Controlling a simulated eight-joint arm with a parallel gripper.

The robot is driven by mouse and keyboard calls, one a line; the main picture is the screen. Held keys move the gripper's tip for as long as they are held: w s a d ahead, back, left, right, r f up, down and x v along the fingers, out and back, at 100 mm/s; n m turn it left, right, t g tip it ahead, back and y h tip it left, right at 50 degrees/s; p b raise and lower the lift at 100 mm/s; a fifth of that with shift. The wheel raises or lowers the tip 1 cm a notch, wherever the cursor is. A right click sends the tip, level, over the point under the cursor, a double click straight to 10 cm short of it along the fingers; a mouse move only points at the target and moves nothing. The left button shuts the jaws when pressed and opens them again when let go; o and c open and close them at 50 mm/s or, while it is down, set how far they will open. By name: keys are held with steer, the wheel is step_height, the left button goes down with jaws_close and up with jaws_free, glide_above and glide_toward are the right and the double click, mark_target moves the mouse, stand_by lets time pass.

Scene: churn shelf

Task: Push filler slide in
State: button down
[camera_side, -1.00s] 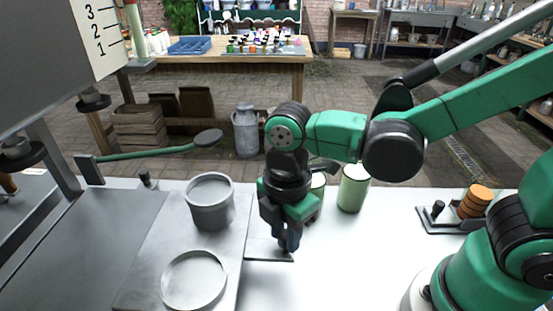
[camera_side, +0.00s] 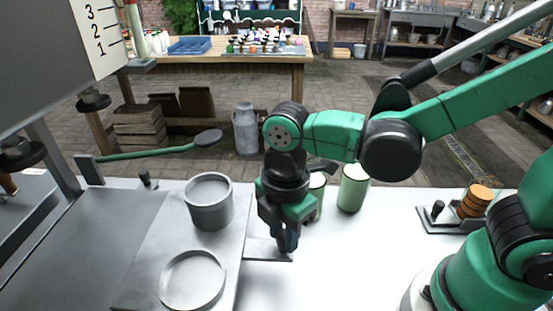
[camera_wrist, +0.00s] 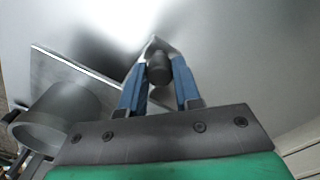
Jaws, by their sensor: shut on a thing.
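The filler slide is a grey plate (camera_side: 150,262) on the bench, with a flat handle strip (camera_side: 262,250) sticking out at its right side. A grey metal cup (camera_side: 209,205) stands upright on the plate's far part. A round ring-like seat (camera_side: 193,281) is on its near part, with nothing in it. My gripper (camera_side: 287,243) points down over the strip's right end. In the wrist view, its blue fingers (camera_wrist: 160,88) are shut on a dark knob (camera_wrist: 157,68). The cup (camera_wrist: 62,112) and the plate's edge (camera_wrist: 75,68) show left of the fingers there.
Two pale green cups (camera_side: 353,188) stand behind my gripper, one partly hidden. A small dark stand with stacked orange-brown discs (camera_side: 474,201) is at the right. The large grey machine body (camera_side: 50,55) hangs over the left. The white bench (camera_side: 330,265) right of the handle is clear.

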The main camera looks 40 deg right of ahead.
mark_target(250, 247)
steer(key=w+a, duration=1)
steer(key=shift+s, duration=0.1)
steer(key=c, duration=0.6)
jaws_free()
steer(key=shift+d, duration=0.1)
steer(key=shift+r, duration=2.85)
steer(key=shift+f, duration=0.1)
steer(key=f, duration=0.5)
steer(key=shift+s+d+f, duration=0.25)
steer(key=shift+f, duration=0.05)
steer(key=s+d, duration=0.5)
steer(key=shift+s+d+r, duration=0.1)
steer(key=shift+s+d, duration=0.3)
